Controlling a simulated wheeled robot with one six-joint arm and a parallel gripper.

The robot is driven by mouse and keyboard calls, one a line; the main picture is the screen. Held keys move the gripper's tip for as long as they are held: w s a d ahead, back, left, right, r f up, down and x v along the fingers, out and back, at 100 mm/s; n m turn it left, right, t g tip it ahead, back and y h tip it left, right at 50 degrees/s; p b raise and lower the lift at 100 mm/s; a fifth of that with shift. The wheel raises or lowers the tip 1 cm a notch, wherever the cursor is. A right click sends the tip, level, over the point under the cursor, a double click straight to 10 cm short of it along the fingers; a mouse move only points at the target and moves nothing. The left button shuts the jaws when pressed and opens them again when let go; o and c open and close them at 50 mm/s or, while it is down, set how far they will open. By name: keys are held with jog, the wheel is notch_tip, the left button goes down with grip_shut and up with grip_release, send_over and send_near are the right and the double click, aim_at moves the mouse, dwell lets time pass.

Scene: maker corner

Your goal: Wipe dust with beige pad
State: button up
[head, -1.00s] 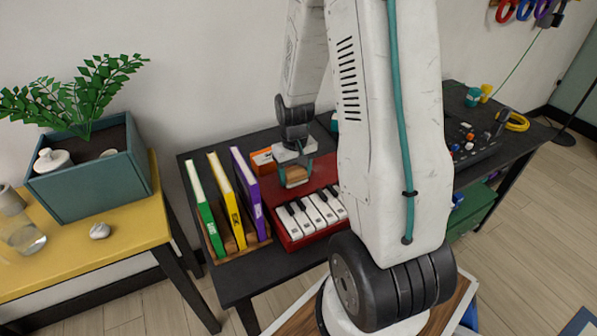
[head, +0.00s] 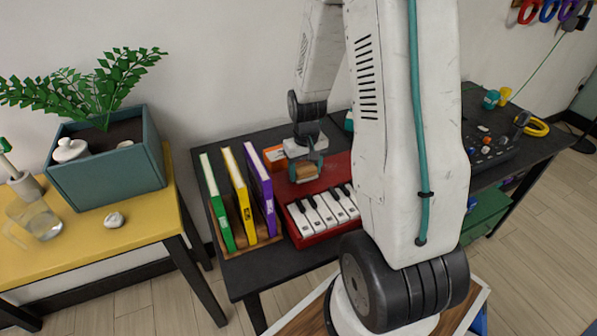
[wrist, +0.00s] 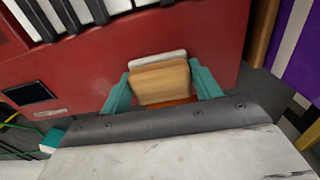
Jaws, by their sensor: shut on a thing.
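My gripper (head: 307,172) is over the red top of the toy keyboard (head: 299,232), behind its white and black keys. Its teal fingers are shut on a beige pad with a wood-coloured block. In the wrist view the gripper (wrist: 163,88) holds the wood-coloured block (wrist: 160,80), with a pale edge showing beyond it. The red keyboard surface (wrist: 205,40) fills much of that view. I cannot tell whether the pad touches the surface. No dust can be made out.
A wooden rack with green, yellow and purple books (head: 262,190) stands close left of the keyboard. An orange box (head: 275,158) sits behind. A mixer (head: 485,148) is at the right of the black table. A planter (head: 108,165) stands on the yellow table.

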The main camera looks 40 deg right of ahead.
aim_at(329, 170)
jog(key=shift+s+d, duration=0.55)
jog(key=shift+d, duration=1.3)
jog(key=shift+s+d, duration=0.55)
jog(key=shift+d, duration=1.35)
jog(key=shift+s+d, duration=0.55)
jog(key=shift+d, duration=1.3)
jog(key=shift+a, duration=0.1)
jog(key=shift+w+a, duration=0.3)
jog(key=shift+a, duration=0.55)
jog(key=shift+w+a, duration=0.25)
jog(key=shift+a, duration=0.55)
jog(key=shift+w+a+f, duration=0.1)
jog(key=shift+w+a, duration=0.15)
jog(key=shift+a, duration=0.6)
jog(key=shift+w+a, duration=0.2)
jog(key=shift+a, duration=0.65)
jog(key=shift+w+a, duration=0.25)
jog(key=shift+a, duration=0.65)
jog(key=shift+w+a, duration=0.25)
jog(key=shift+a, duration=0.6)
jog(key=shift+w+a, duration=0.25)
jog(key=shift+a, duration=0.6)
jog(key=shift+w+a, duration=0.2)
jog(key=shift+a, duration=0.65)
jog(key=shift+f, duration=0.1)
jog(key=shift+r, duration=3.05)
